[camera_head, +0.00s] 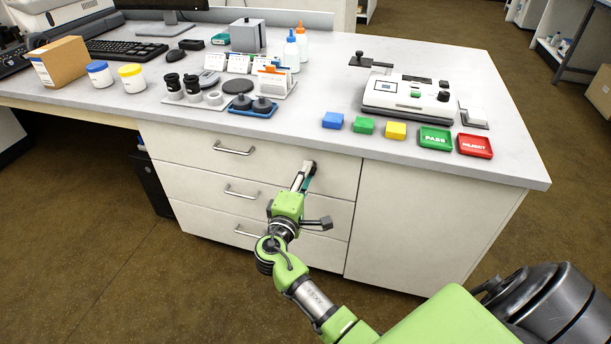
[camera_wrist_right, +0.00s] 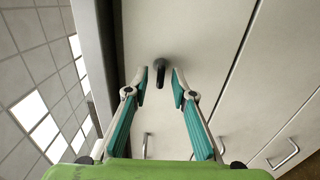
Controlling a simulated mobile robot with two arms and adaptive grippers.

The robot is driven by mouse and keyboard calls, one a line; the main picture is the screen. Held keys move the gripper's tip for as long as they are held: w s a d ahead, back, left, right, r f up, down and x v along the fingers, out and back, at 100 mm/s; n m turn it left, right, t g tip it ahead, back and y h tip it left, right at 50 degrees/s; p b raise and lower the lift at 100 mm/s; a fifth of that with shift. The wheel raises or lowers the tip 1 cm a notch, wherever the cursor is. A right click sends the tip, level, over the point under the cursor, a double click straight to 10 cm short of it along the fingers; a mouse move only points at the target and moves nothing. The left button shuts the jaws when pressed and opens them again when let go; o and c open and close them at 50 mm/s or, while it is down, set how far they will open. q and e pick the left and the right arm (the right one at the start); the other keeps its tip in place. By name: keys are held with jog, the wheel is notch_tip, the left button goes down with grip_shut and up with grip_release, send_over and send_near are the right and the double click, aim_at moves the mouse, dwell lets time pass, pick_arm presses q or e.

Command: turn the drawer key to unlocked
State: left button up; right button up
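The drawer key (camera_wrist_right: 160,70) is a small dark peg standing out from the pale drawer front in the right wrist view. My right gripper (camera_wrist_right: 161,80) is open, with one teal-padded finger on each side of the key and gaps showing between. Its fingertips are close to the drawer face. In the head view my right gripper (camera_head: 304,175) reaches the right end of the top drawer (camera_head: 190,150), below the countertop, and mostly hides the key there. Which way the key is turned is hard to tell. My left gripper is not in view.
The drawers have metal bar handles (camera_head: 233,149) left of my gripper. The countertop (camera_head: 290,135) overhangs just above it and holds colored blocks, PASS (camera_head: 435,138) and REJECT (camera_head: 475,146) trays and a white instrument (camera_head: 408,96). The floor in front of the cabinet is open.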

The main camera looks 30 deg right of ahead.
jog(key=shift+s+a, duration=0.1)
jog(key=v, duration=1.1)
jog(key=shift+s+a, duration=0.2)
jog(key=shift+a, duration=0.15)
